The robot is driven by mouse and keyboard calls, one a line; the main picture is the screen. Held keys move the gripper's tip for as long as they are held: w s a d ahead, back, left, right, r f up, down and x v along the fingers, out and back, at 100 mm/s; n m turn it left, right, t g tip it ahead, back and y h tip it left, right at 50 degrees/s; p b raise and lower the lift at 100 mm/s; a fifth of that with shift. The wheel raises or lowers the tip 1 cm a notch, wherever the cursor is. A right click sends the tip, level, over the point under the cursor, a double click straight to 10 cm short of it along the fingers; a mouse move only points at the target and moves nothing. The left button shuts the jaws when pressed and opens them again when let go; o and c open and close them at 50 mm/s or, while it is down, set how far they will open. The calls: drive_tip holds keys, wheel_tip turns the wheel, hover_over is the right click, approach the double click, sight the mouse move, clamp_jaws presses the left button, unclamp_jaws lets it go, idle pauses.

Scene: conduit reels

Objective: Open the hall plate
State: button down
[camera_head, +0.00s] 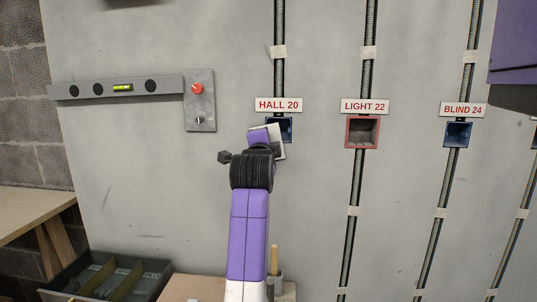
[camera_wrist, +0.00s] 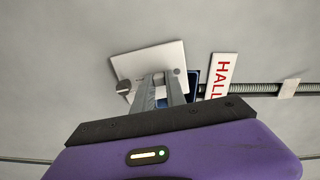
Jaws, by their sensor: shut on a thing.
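The hall plate (camera_head: 279,152) is a pale, flat, square cover at the blue wall box (camera_head: 287,125) under the HALL 20 label (camera_head: 278,105). It sits tilted and off to the lower left of the box, so part of the box's opening shows. In the wrist view the plate (camera_wrist: 142,62) has a small screw near one corner, and a strip of the box (camera_wrist: 193,80) shows beside it. My gripper (camera_wrist: 160,84) is shut on the plate at its near edge. In the head view my wrist hides the fingers and the plate's lower part.
The LIGHT 22 box (camera_head: 362,132) is open and red-rimmed; the BLIND 24 box (camera_head: 457,134) is blue. A spirit level (camera_head: 118,88) and a grey switch panel (camera_head: 200,101) are on the wall at left. A divided tray (camera_head: 110,275) stands below.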

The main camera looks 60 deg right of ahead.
drive_tip(key=shift+w+f+m+b, duration=0.15)
drive_tip(key=shift+f+m+b, duration=0.05)
drive_tip(key=shift+m+b, duration=0.6)
drive_tip(key=c, duration=1.4)
unclamp_jaws()
drive_tip(key=shift+r, duration=0.1)
drive_tip(key=shift+o, duration=0.2)
drive_tip(key=shift+a, duration=0.1)
drive_tip(key=v, duration=0.7)
drive_tip(key=shift+a, duration=0.35)
